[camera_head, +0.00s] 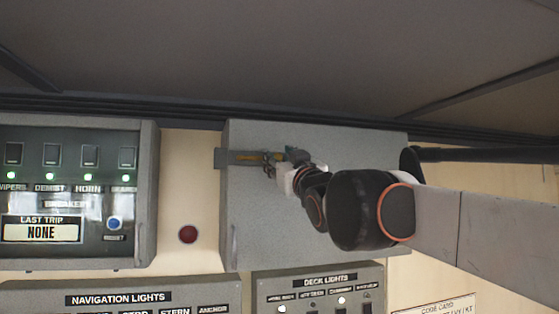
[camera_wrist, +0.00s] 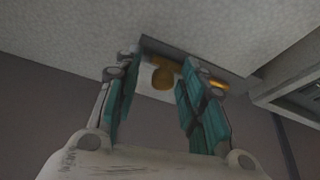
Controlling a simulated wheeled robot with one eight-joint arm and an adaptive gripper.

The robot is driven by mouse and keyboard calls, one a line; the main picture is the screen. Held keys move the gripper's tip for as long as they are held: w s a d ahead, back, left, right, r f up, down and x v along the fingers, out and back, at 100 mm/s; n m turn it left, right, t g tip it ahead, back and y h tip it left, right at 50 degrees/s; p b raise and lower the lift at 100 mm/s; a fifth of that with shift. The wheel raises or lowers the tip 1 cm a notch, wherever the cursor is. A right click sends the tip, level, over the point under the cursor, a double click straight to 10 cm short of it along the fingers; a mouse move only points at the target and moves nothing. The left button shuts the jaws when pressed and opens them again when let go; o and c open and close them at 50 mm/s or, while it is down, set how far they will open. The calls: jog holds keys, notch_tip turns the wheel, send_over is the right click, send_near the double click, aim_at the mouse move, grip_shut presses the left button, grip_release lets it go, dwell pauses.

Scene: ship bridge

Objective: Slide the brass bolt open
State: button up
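The brass bolt (camera_head: 243,157) lies across the upper left of a grey cabinet (camera_head: 320,215) in the head view, on a dark backing plate. In the wrist view its round brass knob (camera_wrist: 163,78) shows between my fingertips, and a stretch of brass bar (camera_wrist: 213,83) shows beyond the right finger. My gripper (camera_head: 272,163) is at the right part of the bolt in the head view and hides some of it. In the wrist view my gripper (camera_wrist: 160,68) is open, with teal pads on both sides of the knob. Contact with the knob cannot be told.
A breaker panel (camera_head: 150,200) is to the left, with a red button (camera_head: 188,234) between it and the cabinet. Navigation lights (camera_head: 115,299) and deck lights (camera_head: 320,280) panels are below. A dark horizontal bar (camera_head: 480,155) is at the right. The ceiling is close above.

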jog(key=v, duration=1.2)
jog(key=s+d+f+m+g+h+b, duration=0.15)
jog(key=d+f+b, duration=0.3)
jog(key=f, duration=0.95)
jog(key=s+d+f+m+g+h+b, duration=0.1)
jog(key=d+f+m+g+h+b, duration=0.15)
jog(key=f+b, duration=0.75)
jog(key=s+d+f+m+g+h+b, duration=0.1)
jog(key=s+d+f+g+h+b, duration=0.2)
jog(key=f, duration=1.5)
jog(key=s+d+f+g+b, duration=0.1)
jog(key=s+f+b, duration=0.3)
jog(key=f, duration=0.8)
jog(key=s+d+f+m+g+b, duration=0.1)
jog(key=s+f, duration=0.5)
jog(key=f, duration=0.7)
jog(key=s+d+f+g+h+b, duration=0.1)
jog(key=s+d+f+g+b, duration=0.2)
jog(key=f, duration=1)
jog(key=s+g+b, duration=0.2)
jog(key=b, duration=0.3)
jog(key=shift+s+d+m, duration=0.15)
jog(key=shift+d+m, duration=0.1)
jog(key=shift+m, duration=0.05)
jog(key=shift+f, duration=0.1)
